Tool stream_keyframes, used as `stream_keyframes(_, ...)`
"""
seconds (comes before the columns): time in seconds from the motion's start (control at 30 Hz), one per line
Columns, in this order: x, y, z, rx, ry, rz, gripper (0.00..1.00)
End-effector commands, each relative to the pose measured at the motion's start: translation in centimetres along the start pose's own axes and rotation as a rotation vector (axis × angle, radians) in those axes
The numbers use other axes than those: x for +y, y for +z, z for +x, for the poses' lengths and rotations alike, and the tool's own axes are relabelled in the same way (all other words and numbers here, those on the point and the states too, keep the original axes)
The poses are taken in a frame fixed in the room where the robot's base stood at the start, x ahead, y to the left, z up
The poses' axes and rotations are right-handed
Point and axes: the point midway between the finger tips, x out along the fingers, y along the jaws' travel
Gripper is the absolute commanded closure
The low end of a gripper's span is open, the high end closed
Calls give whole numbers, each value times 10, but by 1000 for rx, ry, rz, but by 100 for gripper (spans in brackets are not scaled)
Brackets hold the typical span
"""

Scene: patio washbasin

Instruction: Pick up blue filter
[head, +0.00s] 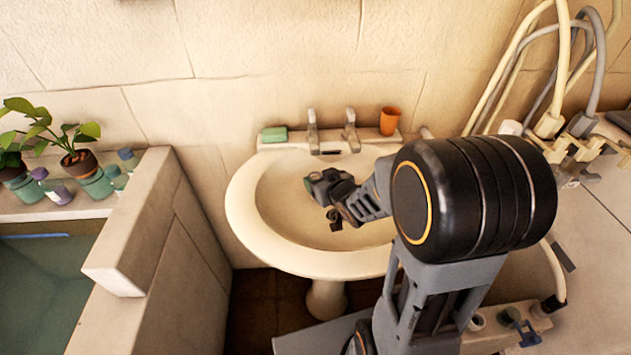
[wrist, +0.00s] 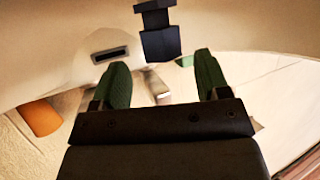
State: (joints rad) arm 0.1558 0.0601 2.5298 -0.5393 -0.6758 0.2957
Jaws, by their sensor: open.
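No clearly blue filter shows. A small dark, blocky piece (head: 336,218) shows against the white basin (head: 252,232), just below my gripper (head: 318,188) in the head view. A dark navy-black stepped piece (wrist: 159,36) at the top middle of the wrist view looks like the same thing; I cannot tell for sure that it is the filter. My gripper (wrist: 162,66) is open, its two green fingers apart and pointing into the basin. The dark piece lies beyond the fingertips, with no visible contact. My arm hides the basin's right side.
Two taps (head: 312,132), a green soap (head: 274,134) and an orange cup (head: 389,121) are at the basin's back. Hoses (head: 505,60) and fittings stand right. The basin's left inside is clear.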

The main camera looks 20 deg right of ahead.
Motion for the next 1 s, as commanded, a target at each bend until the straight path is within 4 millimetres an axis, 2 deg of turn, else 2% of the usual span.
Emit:
stream_keyframes(0.13, -1, 2, 9, 0, -1, 0, 31)
stream_keyframes(0.43, -2, 3, 46, -1, 0, 0, 31)
stream_keyframes(0.77, -2, 2, 52, 0, 0, 0, 31)
stream_keyframes(1.0, -2, 2, 52, 0, 1, 0, 52)
